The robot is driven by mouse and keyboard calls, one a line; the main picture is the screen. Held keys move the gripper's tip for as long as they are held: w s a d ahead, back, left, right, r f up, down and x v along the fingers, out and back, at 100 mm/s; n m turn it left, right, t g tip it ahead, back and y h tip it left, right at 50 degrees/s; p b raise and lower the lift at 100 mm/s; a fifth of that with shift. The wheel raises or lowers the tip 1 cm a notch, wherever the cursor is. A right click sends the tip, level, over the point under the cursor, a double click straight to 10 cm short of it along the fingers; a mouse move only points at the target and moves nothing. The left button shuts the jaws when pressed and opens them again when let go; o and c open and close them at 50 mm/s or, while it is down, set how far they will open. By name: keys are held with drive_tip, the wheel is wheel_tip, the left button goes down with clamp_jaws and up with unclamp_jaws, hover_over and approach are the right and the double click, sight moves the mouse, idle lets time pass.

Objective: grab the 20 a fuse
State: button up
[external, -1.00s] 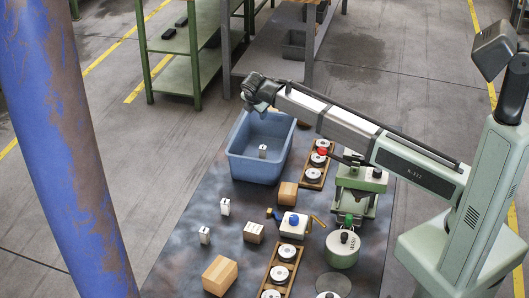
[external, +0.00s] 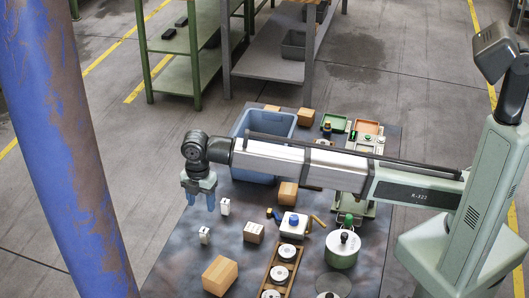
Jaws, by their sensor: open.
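Two small white blocks with dark markings, which look like the fuses, stand on the dark mat (external: 175,262). One white block (external: 225,206) is just right of my gripper, and the other white block (external: 204,235) is nearer the camera, below the gripper in the picture. Their labels are too small to read, so I cannot tell which is 20 A. My gripper (external: 201,206) points down with its blue fingers apart and empty. It hangs above the mat's left part, apart from both blocks.
A blue bin (external: 284,123) stands behind my arm, which hides much of its inside. Cardboard boxes (external: 220,276) and a smaller printed box (external: 254,232) lie nearby. A wooden rack of discs (external: 283,272), a blue-knobbed white device (external: 293,224) and a green pot (external: 342,250) stand right.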

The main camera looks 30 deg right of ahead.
sight(204, 228)
wheel_tip(204, 228, down, 14)
drive_tip(key=shift+s+a+r, duration=0.1)
drive_tip(key=shift+a, duration=0.05)
idle(0.7)
clamp_jaws()
idle(0.5)
